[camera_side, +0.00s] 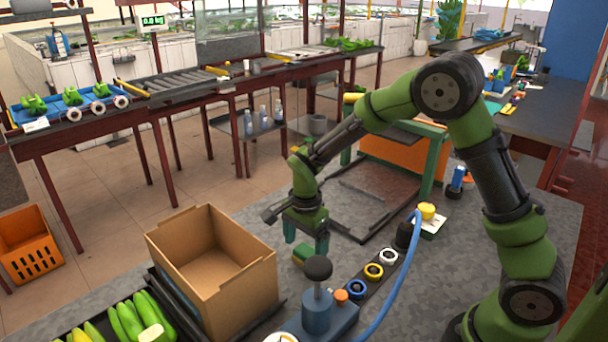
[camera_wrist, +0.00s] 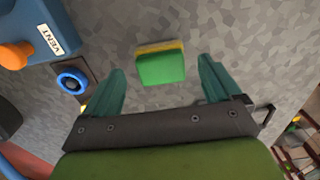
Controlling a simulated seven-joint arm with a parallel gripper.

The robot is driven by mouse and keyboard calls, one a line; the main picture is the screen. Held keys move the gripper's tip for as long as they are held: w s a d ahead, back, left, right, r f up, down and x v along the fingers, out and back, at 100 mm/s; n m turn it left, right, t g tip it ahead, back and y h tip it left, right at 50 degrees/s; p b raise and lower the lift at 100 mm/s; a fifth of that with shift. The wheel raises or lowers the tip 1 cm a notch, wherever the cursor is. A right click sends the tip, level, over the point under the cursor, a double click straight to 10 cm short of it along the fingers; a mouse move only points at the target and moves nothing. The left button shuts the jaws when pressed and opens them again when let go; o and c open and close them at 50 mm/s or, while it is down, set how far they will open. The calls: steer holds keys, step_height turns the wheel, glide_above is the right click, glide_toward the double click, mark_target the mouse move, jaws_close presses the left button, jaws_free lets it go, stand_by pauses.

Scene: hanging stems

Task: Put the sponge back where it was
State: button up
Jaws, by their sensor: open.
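The sponge (camera_wrist: 161,68) is a small green block with a yellow layer along one edge. It lies on the grey speckled worktop, ahead of my gripper (camera_wrist: 162,72) and between the lines of its two fingers in the wrist view. In the side view the green sponge (camera_side: 302,254) lies on the worktop just below my gripper (camera_side: 307,240), which points down. The teal fingers are spread apart with nothing between them. The fingers appear above the worktop and apart from the sponge; the exact height is hard to tell.
An open, empty-looking cardboard box (camera_side: 215,275) stands left of the sponge. A blue block with an orange knob, marked VENT (camera_wrist: 37,35), is close by. A dark strip with blue, yellow and white rings (camera_side: 373,271) and a blue hose (camera_side: 404,276) lie to the right.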

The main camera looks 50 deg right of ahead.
mark_target(305, 251)
steer(key=s+r+n+t+y, duration=0.1)
steer(key=s+r+n+t, duration=0.2)
steer(key=r, duration=0.6)
steer(key=s+r+n+y, duration=0.1)
steer(key=s+r+n, duration=0.3)
steer(key=r, duration=0.5)
steer(key=s+r+n+t, duration=0.2)
steer(key=s+n+t, duration=0.2)
steer(key=s+n, duration=0.3)
steer(key=s, duration=0.4)
steer(key=shift+d+r, duration=0.15)
steer(key=shift+r, duration=0.1)
